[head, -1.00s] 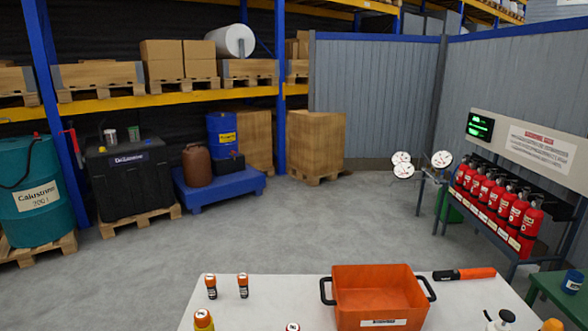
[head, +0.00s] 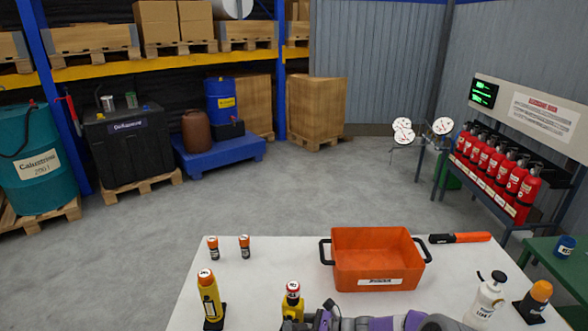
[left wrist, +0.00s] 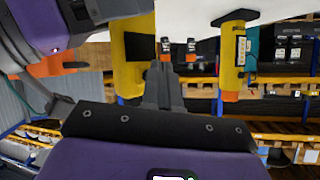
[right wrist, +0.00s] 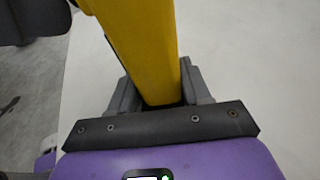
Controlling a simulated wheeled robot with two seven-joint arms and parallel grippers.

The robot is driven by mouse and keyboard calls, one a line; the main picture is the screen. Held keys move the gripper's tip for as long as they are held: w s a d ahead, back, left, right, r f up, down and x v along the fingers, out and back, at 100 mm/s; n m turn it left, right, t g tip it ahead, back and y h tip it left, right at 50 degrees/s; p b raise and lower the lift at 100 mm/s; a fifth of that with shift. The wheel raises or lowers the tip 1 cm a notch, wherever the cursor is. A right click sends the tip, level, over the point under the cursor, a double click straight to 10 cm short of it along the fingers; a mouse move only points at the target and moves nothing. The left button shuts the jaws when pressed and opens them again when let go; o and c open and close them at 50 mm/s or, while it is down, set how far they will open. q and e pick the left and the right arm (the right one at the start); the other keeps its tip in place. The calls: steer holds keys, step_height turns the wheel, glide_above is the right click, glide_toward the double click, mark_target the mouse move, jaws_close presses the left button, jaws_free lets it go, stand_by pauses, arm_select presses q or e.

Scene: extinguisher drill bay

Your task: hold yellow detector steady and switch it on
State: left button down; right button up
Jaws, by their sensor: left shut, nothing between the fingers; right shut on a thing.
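A yellow detector (head: 292,306) with a red and white top stands at the near edge of the white table in the head view. In the right wrist view, my right gripper (right wrist: 155,98) is shut around the yellow body (right wrist: 143,45). The same detector shows in the left wrist view (left wrist: 130,65), where the table is at the top. My left gripper (left wrist: 163,68) is shut and empty, its fingers apart from the detector. The detector's lower part is hidden in the head view by purple parts of mine.
Another yellow device (head: 209,296) stands to the left on the table. Two small orange-topped items (head: 213,248) (head: 244,246) stand behind it. An orange crate (head: 378,284), a black-and-orange tool (head: 459,238) and a white spray bottle (head: 486,297) are to the right.

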stand_by(0.6)
arm_select(q)
steer(key=shift+s+a, duration=0.1)
steer(key=shift+s, duration=0.35)
steer(key=shift+s, duration=0.1)
arm_select(e)
steer(key=o, duration=1)
arm_select(q)
steer(key=s, duration=0.2)
steer(key=s+a, duration=0.1)
steer(key=s, duration=0.2)
steer(key=shift+s+a, duration=0.25)
steer(key=shift+s, duration=0.05)
arm_select(e)
steer(key=shift+o, duration=0.2)
steer(key=shift+d, duration=0.1)
